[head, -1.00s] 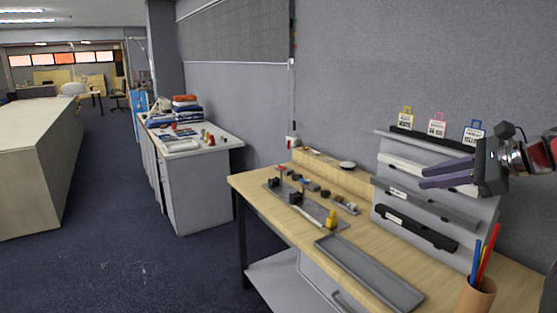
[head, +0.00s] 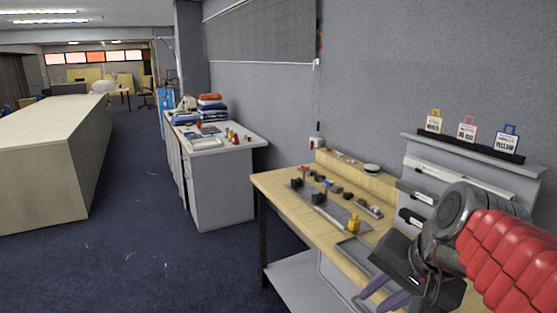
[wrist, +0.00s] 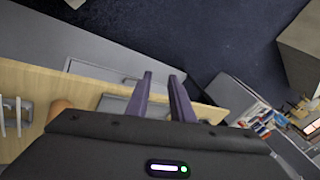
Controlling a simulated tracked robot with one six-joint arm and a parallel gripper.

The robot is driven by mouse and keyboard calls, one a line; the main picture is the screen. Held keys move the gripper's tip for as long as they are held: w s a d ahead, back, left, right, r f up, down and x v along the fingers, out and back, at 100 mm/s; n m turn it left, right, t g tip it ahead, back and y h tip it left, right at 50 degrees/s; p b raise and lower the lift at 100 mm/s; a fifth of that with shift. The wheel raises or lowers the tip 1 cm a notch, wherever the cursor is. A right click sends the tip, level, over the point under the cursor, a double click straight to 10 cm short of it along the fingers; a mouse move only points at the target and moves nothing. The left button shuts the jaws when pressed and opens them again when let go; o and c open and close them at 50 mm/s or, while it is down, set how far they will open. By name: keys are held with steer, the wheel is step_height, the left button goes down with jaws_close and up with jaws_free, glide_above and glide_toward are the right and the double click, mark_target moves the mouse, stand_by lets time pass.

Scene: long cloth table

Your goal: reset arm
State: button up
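My gripper (head: 375,300) is low at the right of the head view, above the front part of the wooden workbench (head: 283,192). My red-sleeved arm reaches in from the right edge. In the wrist view my gripper (wrist: 160,76) shows two dark purple fingers with a gap between them and nothing held. The fingers point past the bench edge toward the dark blue floor.
The bench carries a grey tray (head: 353,252), a yellow piece (head: 354,223) and several small tools. A rack with tags (head: 467,130) stands behind my arm. A white side table (head: 222,190) and long counter (head: 50,135) lie left; floor between is clear.

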steer(key=s+a+f+n+h, duration=0.2)
steer(key=s+f+n, duration=0.5)
steer(key=s+n, duration=0.1)
steer(key=shift+t, duration=0.3)
steer(key=shift+s+f, duration=0.1)
steer(key=o, duration=0.4)
steer(key=shift+c, duration=0.7)
